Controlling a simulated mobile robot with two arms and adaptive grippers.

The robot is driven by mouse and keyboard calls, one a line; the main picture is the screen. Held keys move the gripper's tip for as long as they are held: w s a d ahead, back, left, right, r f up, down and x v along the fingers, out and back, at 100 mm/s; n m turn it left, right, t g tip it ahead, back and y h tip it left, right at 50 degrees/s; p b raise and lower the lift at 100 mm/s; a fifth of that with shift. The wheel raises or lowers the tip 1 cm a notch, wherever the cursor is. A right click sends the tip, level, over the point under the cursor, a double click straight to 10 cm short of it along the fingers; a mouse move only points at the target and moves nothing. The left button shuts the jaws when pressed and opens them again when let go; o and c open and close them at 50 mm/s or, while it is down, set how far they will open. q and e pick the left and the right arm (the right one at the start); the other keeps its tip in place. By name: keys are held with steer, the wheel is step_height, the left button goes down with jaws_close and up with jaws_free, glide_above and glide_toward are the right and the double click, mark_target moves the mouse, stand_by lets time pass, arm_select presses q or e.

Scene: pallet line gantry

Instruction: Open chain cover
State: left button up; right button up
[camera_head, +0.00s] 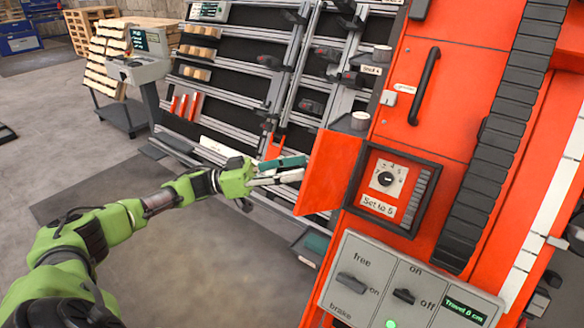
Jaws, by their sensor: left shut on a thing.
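A small orange cover flap (332,172) stands swung out to the left of a black-framed recess (428,190) on the orange machine. In the recess are a dial (386,179) with numbers and a label "Set to 5". My left gripper (303,169) reaches in from the left, its fingertips at the flap's outer left edge. It is shut on that edge; the exact contact is small in view. An orange panel with a black bar handle (424,86) above the recess lies flush. My right gripper is not in view.
A grey switch box (362,312) with brake and on/off switches sits below the recess. A black chain track (497,135) runs along the right. A rail rack (300,60) stands behind the flap. Floor (215,270) in front is clear.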

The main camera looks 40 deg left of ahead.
arm_select(q)
steer(key=v, duration=1.2)
stand_by(0.3)
